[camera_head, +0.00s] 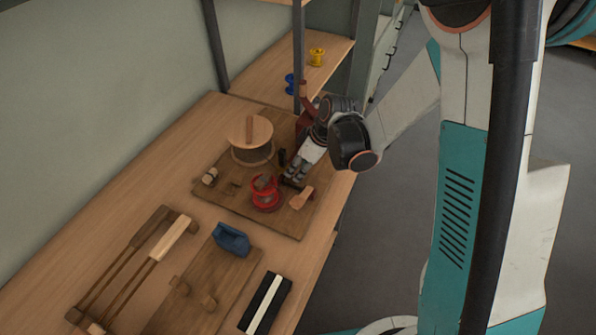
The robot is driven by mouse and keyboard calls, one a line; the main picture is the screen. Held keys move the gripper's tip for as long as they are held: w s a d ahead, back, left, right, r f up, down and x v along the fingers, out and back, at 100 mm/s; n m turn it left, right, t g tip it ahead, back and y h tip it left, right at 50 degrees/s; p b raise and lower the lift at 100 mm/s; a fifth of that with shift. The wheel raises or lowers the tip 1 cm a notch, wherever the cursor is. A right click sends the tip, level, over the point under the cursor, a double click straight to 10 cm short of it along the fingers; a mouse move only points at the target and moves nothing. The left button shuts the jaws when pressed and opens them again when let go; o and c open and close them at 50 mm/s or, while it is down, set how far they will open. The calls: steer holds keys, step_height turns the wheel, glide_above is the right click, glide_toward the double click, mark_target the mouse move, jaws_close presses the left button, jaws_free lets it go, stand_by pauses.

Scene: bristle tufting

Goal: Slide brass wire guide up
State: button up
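My gripper (294,175) is at the right part of a wooden board (225,197), low beside a red spool (266,195). The gripper is small and partly hidden by its own wrist, so I cannot tell whether its fingers are open or shut. I cannot clearly make out the brass wire guide; it may be hidden by the gripper or too small to see. A small dark upright part (282,157) stands just left of the gripper. A wooden handle (301,198) sticks out close below it.
A large round wooden drum (249,138) stands on the board, left of the gripper. A shelf (325,66) holds yellow (317,57) and blue (290,84) spools. A wooden frame (130,265), blue block (231,239) and black-and-white bar (266,303) lie nearer.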

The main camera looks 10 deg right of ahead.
steer(key=shift+w+a+f, duration=0.15)
steer(key=shift+a+f, duration=0.05)
steer(key=shift+f, duration=0.4)
jaws_close()
steer(key=shift+r+p, duration=0.85)
steer(key=shift+r, duration=0.85)
steer(key=shift+w+f, duration=0.1)
jaws_free()
